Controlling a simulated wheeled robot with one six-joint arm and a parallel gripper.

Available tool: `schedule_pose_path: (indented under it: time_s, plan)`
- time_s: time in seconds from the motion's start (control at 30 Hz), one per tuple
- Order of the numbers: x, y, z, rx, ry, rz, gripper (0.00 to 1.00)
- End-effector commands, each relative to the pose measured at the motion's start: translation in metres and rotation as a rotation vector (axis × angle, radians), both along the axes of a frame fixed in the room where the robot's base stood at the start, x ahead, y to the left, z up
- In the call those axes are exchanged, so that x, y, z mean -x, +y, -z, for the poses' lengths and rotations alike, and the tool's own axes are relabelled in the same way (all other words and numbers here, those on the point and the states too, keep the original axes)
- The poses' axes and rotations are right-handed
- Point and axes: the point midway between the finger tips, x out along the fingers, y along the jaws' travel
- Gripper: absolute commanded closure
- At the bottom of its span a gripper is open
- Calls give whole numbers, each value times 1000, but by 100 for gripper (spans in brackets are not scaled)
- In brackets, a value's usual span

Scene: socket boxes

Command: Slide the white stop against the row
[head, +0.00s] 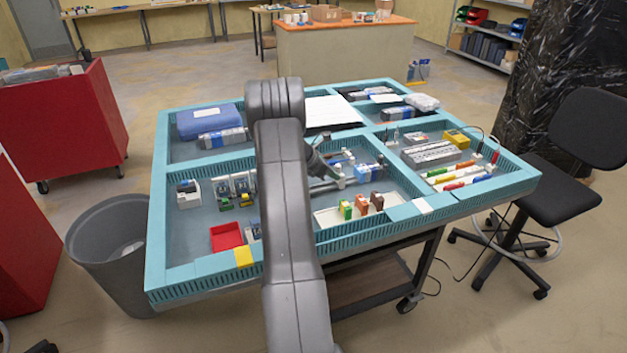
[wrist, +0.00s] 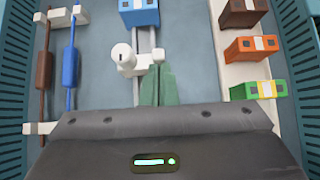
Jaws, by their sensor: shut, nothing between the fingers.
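The white stop (wrist: 126,60), with a round screw head, sits on a metal rail (wrist: 143,92) in the wrist view. It also shows small in the head view (head: 342,183). The row's near end, a blue block with a white label (wrist: 139,13), is further up the same rail, with bare rail between it and the stop; the row also shows in the head view (head: 368,172). My gripper (wrist: 157,70) is shut and empty, its green fingertips just below the stop's right part. I cannot tell whether they touch it.
A white strip (wrist: 231,75) carries brown, orange and green blocks to the right. Brown and blue parts (wrist: 70,65) lie between white holders at left. Turquoise slotted walls (wrist: 301,40) edge the compartment. Grey floor is free either side of the rail.

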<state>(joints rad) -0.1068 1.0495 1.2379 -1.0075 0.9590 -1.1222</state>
Motion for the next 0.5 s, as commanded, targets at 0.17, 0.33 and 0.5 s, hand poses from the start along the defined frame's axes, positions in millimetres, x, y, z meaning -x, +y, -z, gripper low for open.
schedule_pose_path:
  time_s: [0.17, 0.33, 0.5]
  plan:
    - [-11, -35, 0, 0, 0, 3, 100]
    - [-16, -51, 0, 0, 1, 2, 100]
    - [-18, -55, 0, 0, 0, 0, 100]
